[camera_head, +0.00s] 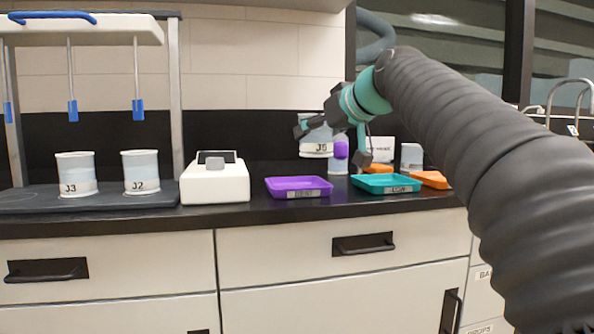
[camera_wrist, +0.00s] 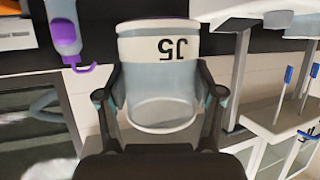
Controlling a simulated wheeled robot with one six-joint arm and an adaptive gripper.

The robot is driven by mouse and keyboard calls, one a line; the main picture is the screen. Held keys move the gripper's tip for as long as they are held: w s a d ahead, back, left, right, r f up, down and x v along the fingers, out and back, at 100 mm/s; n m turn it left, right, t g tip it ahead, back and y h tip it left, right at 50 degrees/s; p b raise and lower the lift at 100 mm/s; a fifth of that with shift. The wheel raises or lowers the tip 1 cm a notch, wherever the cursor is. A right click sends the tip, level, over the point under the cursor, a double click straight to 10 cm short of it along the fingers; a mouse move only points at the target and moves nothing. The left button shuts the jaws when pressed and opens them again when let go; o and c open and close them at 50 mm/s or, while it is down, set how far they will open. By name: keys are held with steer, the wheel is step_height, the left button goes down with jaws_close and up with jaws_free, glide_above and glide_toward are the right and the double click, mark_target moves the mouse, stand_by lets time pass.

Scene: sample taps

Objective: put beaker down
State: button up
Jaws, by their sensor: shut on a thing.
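A beaker labelled J5 (camera_head: 316,146), clear with a white band, is held between the fingers of my gripper (camera_head: 331,145) in the head view, behind the purple tray. My gripper is shut on it, one finger on each side. In the wrist view the J5 beaker (camera_wrist: 160,78) fills the space between the gripper's fingers (camera_wrist: 159,95), its label upside down. Beakers J3 (camera_head: 76,174) and J2 (camera_head: 140,172) stand upright on a dark platform at the left.
Taps with blue tips (camera_head: 138,109) hang above the platform (camera_head: 105,200). A white device (camera_head: 215,184) stands beside it. A purple tray (camera_head: 298,187), a teal tray (camera_head: 385,184) and an orange tray (camera_head: 430,179) lie on the counter. A purple-topped bottle (camera_head: 340,153) is close to J5.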

mark_target(321, 153)
steer(key=x, duration=0.4)
steer(key=s+f+x, duration=0.1)
steer(key=x, duration=0.2)
steer(key=shift+a+f, duration=0.1)
steer(key=shift+a, duration=0.3)
steer(key=shift+f+b, duration=0.9)
steer(key=shift+f, duration=1.05)
steer(key=shift+f, duration=0.1)
steer(key=o, duration=1.3)
steer(key=shift+c, duration=0.2)
steer(key=shift+r, duration=0.25)
steer(key=v, duration=1.2)
steer(key=shift+f, duration=0.15)
